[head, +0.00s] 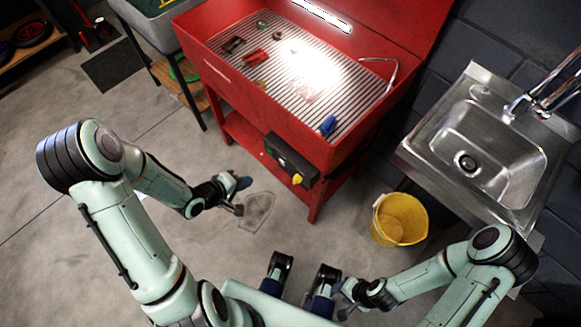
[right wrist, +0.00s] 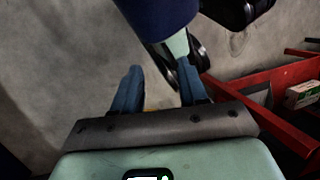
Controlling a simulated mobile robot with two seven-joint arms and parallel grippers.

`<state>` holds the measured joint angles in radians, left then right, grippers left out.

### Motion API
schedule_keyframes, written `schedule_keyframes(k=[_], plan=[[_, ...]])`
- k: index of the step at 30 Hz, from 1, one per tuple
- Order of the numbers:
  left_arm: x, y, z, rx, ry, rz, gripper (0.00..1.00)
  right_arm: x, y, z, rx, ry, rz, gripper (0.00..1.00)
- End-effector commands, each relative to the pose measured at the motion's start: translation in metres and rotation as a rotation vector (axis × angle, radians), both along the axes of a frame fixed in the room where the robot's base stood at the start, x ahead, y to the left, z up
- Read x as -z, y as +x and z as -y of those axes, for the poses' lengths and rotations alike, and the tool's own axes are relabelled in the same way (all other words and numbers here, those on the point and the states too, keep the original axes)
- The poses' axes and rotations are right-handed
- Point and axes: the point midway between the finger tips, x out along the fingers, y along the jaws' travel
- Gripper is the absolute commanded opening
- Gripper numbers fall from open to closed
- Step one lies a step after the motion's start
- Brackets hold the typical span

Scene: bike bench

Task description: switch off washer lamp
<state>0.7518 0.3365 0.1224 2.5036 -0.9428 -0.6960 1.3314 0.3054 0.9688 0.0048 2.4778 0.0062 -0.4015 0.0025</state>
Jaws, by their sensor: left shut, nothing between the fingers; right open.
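The red parts washer (head: 335,170) stands at the top middle of the head view. Its lamp (head: 322,15) is lit and throws a bright patch onto the slatted tray. A dark control box (head: 290,158) with a yellow knob (head: 297,179) is on the washer's front. My left gripper (head: 241,184) is shut and empty, left of the control box and apart from it. My right gripper (head: 344,300) is low in the head view, well away from the washer. In the right wrist view its blue fingers (right wrist: 160,88) are open with nothing held.
A yellow bucket (head: 400,220) stands on the floor between the washer and the steel sink (head: 480,145). Small parts and a blue item (head: 328,125) lie on the washer tray. A box (right wrist: 302,95) sits by the red frame in the right wrist view.

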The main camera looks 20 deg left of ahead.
Motion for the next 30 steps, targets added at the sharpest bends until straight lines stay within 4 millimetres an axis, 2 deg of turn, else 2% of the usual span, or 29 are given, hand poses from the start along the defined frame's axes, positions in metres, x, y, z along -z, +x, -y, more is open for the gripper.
schedule_keyframes(k=[8,17,23,30], plan=[[-0.006,0.001,-0.004,-0.016,-0.019,0.013,0.0,0.002,0.0,0.0,0.0,0.001,0.002,0.43],[0.0,0.006,-0.001,-0.014,-0.018,0.013,0.0,0.005,0.001,0.0,0.0,0.0,0.004,0.43],[0.025,0.029,0.009,-0.01,-0.019,0.011,0.0,0.016,0.005,0.0,0.004,-0.003,0.02,0.43],[0.059,0.065,0.024,-0.011,-0.019,0.012,0.0,0.029,0.011,0.0,0.009,-0.005,0.04,0.43]])
